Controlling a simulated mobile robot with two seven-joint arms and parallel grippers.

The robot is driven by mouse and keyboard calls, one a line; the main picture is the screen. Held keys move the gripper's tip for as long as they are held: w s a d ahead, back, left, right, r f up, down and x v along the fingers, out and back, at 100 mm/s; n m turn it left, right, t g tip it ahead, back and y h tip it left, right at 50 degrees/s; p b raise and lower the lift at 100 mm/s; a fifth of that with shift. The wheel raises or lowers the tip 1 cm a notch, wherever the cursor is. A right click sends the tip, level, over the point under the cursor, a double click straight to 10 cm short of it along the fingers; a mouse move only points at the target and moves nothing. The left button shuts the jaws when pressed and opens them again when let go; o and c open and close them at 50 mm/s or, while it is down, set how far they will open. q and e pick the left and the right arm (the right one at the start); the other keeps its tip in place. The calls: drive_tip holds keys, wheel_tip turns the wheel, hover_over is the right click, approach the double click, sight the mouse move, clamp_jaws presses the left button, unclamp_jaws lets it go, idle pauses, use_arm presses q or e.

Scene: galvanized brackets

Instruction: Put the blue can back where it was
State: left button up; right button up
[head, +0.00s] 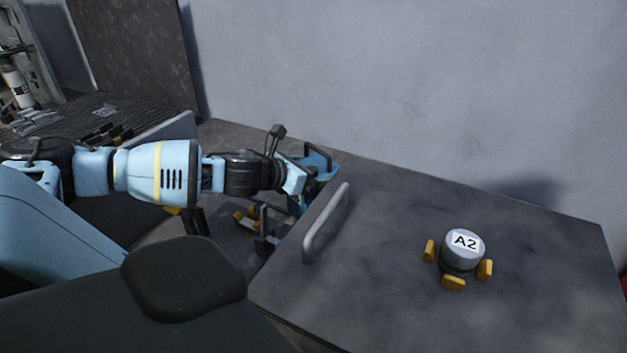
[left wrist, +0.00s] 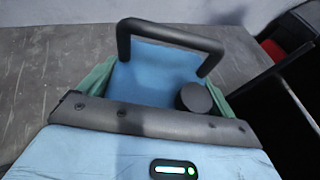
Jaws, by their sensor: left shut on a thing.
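The blue can (left wrist: 155,75) fills the middle of the left wrist view. It has a black bar handle on top and a round black cap at its right. My left gripper (head: 312,172) is shut on it, with greenish fingers along both of its sides. In the head view only a small blue part shows at the gripper, beside the dark slab's left edge; the gripper hides most of the can. I cannot tell whether its underside touches anything. My right gripper is not in view.
A grey cylinder labelled A2 (head: 463,250) stands among yellow blocks on the dark slab (head: 400,215). A grey bar handle (head: 326,222) rises near the slab's left edge. More yellow blocks (head: 246,215) lie lower, left of it. A grey wall stands behind.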

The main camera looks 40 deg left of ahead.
use_arm(q)
drive_tip(key=shift+c, duration=1.2)
drive_tip(key=shift+w+r, duration=0.1)
drive_tip(key=shift+r, duration=0.3)
wheel_tip(320, 180, up, 10)
drive_tip(key=shift+f+p, duration=0.15)
drive_tip(key=shift+p, duration=0.3)
